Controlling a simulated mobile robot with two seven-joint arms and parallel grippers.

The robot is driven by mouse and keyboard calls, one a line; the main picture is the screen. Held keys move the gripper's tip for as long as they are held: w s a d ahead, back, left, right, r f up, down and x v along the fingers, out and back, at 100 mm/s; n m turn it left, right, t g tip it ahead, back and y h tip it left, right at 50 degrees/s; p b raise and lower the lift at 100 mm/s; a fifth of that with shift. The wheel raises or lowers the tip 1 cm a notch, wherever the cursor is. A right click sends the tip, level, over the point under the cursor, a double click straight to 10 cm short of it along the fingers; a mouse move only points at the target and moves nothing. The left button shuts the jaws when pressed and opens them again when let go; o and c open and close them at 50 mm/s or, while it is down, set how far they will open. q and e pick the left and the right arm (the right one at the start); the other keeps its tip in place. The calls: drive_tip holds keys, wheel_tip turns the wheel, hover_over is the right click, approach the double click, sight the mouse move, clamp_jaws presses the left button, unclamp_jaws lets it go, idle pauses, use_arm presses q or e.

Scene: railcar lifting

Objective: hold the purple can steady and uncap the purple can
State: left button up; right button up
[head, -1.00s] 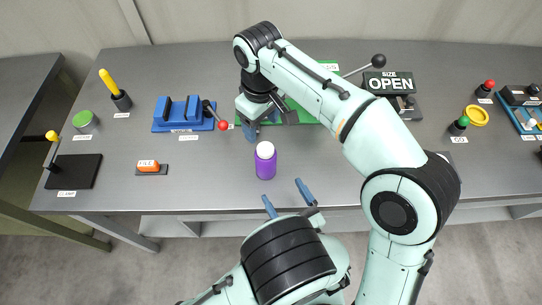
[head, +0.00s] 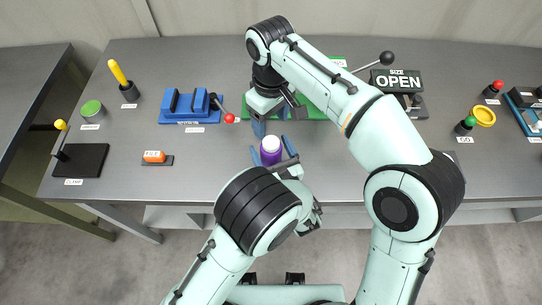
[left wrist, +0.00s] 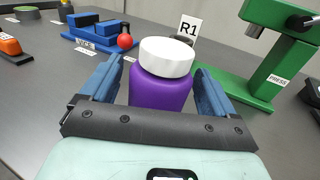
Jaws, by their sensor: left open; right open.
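The purple can (head: 270,155) with a white cap (head: 269,143) stands upright near the front of the grey table. It also shows in the left wrist view (left wrist: 160,95), where its white cap (left wrist: 166,57) is on top. My left gripper (head: 272,152) is open, with a blue finger on each side of the can; in the left wrist view gaps show between fingers and can.
A green press (left wrist: 265,75) stands behind, partly covered by my right arm. A blue fixture (head: 190,107) with a red-knobbed lever (head: 229,118) is at left. An orange file block (head: 154,157) lies front left. The table's front edge is close to the can.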

sight(271, 142)
use_arm(q)
drive_tip(key=shift+w, duration=0.15)
drive_tip(key=shift+c, duration=0.4)
clamp_jaws()
use_arm(e)
drive_tip(key=m, duration=0.5)
drive_tip(key=shift+f, duration=0.1)
drive_tip(key=m, duration=0.3)
drive_tip(key=shift+m, duration=0.4)
drive_tip(key=m, duration=0.8)
drive_tip(key=shift+m, duration=0.4)
drive_tip(key=shift+f, duration=3.9)
